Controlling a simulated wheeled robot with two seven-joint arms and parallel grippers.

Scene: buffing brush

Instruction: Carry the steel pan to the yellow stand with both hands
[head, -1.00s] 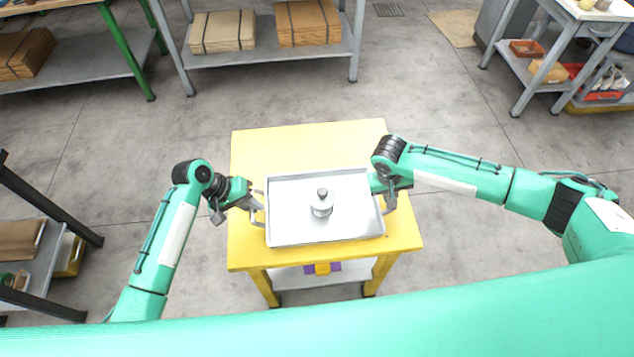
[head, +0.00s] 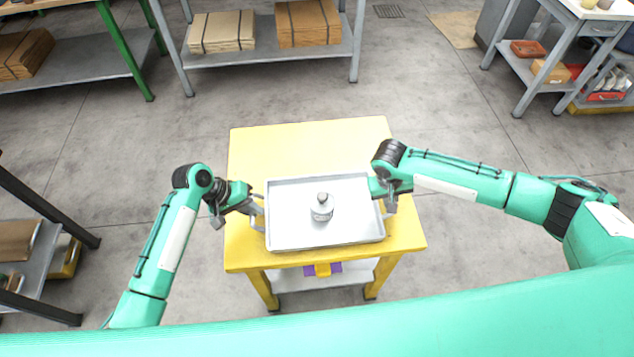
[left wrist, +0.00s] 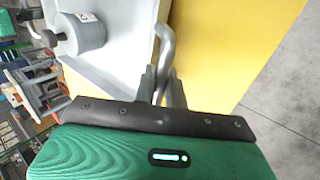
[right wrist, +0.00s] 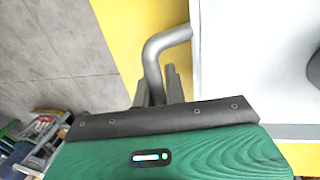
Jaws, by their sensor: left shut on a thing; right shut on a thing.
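The steel pan (head: 290,225) is a shallow rectangular tray with a handle at each short side. A grey knobbed weight (head: 321,208) stands upright on it near the middle. The pan is over the front part of the yellow stand (head: 270,150); I cannot tell whether it touches the top. My left gripper (head: 257,202) is shut on the left handle, which also shows between the fingers in the left wrist view (left wrist: 164,55). My right gripper (head: 387,203) is shut on the right handle, seen in the right wrist view (right wrist: 157,55). The right fingertips are partly hidden in the head view.
The stand's back part is bare. A lower shelf (head: 350,275) holds a purple and yellow thing (head: 322,269). Shelves with cardboard stacks (head: 222,31) stand behind, a cart (head: 560,30) at the back right, a rack (head: 30,240) at the left. Floor around the stand is clear.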

